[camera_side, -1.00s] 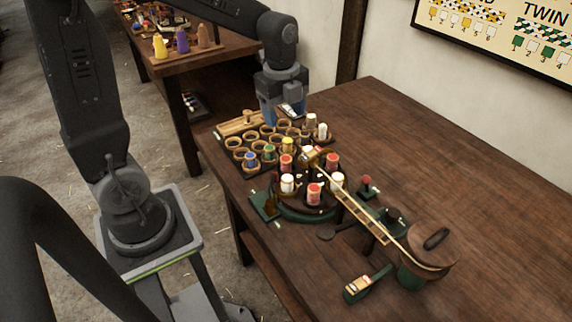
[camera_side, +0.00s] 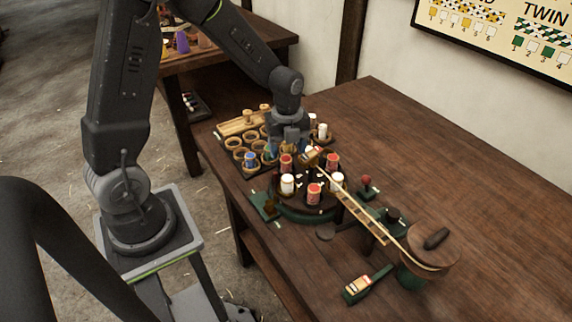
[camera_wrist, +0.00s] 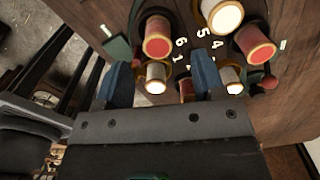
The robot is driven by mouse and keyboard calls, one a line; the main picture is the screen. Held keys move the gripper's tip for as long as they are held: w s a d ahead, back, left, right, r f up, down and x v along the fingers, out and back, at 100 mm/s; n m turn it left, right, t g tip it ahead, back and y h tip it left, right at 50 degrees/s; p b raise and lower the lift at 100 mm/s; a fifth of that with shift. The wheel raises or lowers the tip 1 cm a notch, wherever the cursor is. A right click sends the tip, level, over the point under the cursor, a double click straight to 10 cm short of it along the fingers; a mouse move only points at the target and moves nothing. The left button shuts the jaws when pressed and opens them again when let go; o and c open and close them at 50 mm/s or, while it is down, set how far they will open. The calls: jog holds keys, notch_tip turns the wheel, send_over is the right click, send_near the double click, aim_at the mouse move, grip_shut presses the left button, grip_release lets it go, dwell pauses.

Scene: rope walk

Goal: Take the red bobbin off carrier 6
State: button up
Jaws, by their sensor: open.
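In the side view my gripper (camera_side: 288,147) hangs just above and behind that bobbin. In the wrist view the bobbin lies above the fingertips, and a white bobbin (camera_wrist: 156,76) shows between the fingers.
Other red and white bobbins stand around the carousel, including a neighbouring white one (camera_wrist: 225,15). A braid runs from the carousel's top to a drum (camera_side: 430,248) at right. A rack of wooden rings (camera_side: 236,142) lies behind left. The table's right side is clear.

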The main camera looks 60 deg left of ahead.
aim_at(286, 158)
jog(key=f, duration=0.4)
jog(key=shift+a+f, duration=0.25)
jog(key=shift+f, duration=0.05)
jog(key=c, duration=1)
jog(key=shift+r, duration=0.1)
